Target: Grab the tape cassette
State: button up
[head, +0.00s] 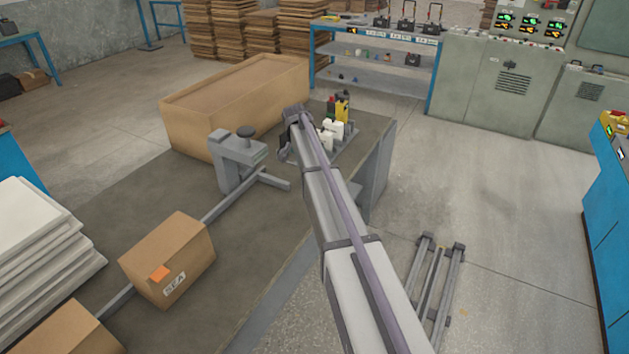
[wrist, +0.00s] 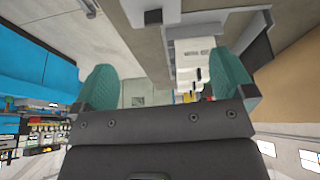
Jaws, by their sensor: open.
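Several white blocks stand in a row on a grey rack at the far end of the workbench (head: 265,215). I take them for the tape cassettes. The nearest white cassette (head: 326,141) is partly hidden by my arm in the head view. In the wrist view a white cassette with dark print (wrist: 192,58) shows beyond my fingers, closer to the right one. My gripper (wrist: 166,74) is open, its two green pads wide apart with nothing held between them. In the head view the gripper is mostly hidden behind the arm's end, beside the rack.
A grey tape machine (head: 235,160) stands on the bench left of my gripper. Yellow and dark items (head: 342,106) stand behind the cassettes. A sealed box (head: 168,258) sits nearer. The floor right of the bench is mostly clear.

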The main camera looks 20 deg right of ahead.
jog(key=b+x, duration=0.5)
jog(key=shift+s+a+f, duration=0.2)
jog(key=shift+s+f, duration=0.05)
jog(key=shift+s, duration=0.15)
jog(key=shift+d+f+b, duration=0.1)
jog(key=shift+f+b, duration=0.05)
jog(key=shift+b, duration=0.2)
jog(key=b+x, duration=0.4)
jog(key=x, duration=0.1)
jog(key=shift+f+b, duration=0.1)
jog(key=shift+b, duration=0.3)
jog(key=shift+s+r, duration=0.1)
jog(key=shift+r, duration=0.2)
jog(key=shift+c, duration=0.3)
jog(key=c, duration=0.8)
jog(key=shift+c, duration=0.2)
